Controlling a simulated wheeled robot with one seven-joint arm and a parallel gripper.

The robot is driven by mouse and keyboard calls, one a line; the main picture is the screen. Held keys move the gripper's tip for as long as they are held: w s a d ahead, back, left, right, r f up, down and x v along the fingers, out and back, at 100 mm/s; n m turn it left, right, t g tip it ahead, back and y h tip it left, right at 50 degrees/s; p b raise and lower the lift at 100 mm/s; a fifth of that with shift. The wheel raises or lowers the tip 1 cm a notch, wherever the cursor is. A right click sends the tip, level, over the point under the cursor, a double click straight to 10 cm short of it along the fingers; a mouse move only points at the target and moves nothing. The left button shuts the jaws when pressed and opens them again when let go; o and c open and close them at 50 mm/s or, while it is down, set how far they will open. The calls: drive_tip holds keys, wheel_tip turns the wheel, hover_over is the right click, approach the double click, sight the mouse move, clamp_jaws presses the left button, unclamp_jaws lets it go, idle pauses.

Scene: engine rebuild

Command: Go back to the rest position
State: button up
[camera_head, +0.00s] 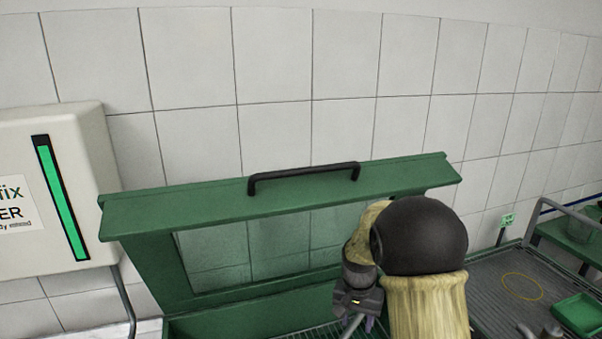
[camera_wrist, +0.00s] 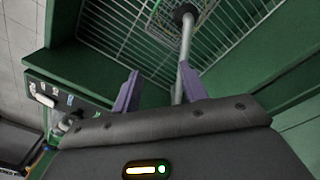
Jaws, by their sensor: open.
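My gripper (camera_wrist: 157,92) is open in the wrist view, with its two purple fingers apart. A grey rod-like part (camera_wrist: 187,45) with a dark round end stands on a wire rack (camera_wrist: 120,30) beyond the fingers. Its lower end passes near the right finger, and I cannot tell whether it touches. In the head view my arm reaches down in front of a green cabinet, and the gripper (camera_head: 368,322) shows only partly at the bottom edge.
The green cabinet's lid (camera_head: 290,203) stands raised, with a window and a black handle (camera_head: 303,175). A white box (camera_head: 50,190) with a green bar hangs at the left. At the right are a grey ribbed tray (camera_head: 500,290) and a small green tray (camera_head: 578,314).

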drive_tip(key=s+d+r+n+t, duration=0.1)
drive_tip(key=s+r+n, duration=0.1)
drive_tip(key=s, duration=0.7)
drive_tip(key=s+r+n+t, duration=0.1)
drive_tip(key=s+r+n, duration=0.1)
drive_tip(key=s, duration=0.7)
drive_tip(key=shift+d+r+n+y, duration=0.3)
drive_tip(key=shift+d+n, duration=0.05)
drive_tip(key=shift+n, duration=0.05)
drive_tip(key=shift+c, duration=0.7)
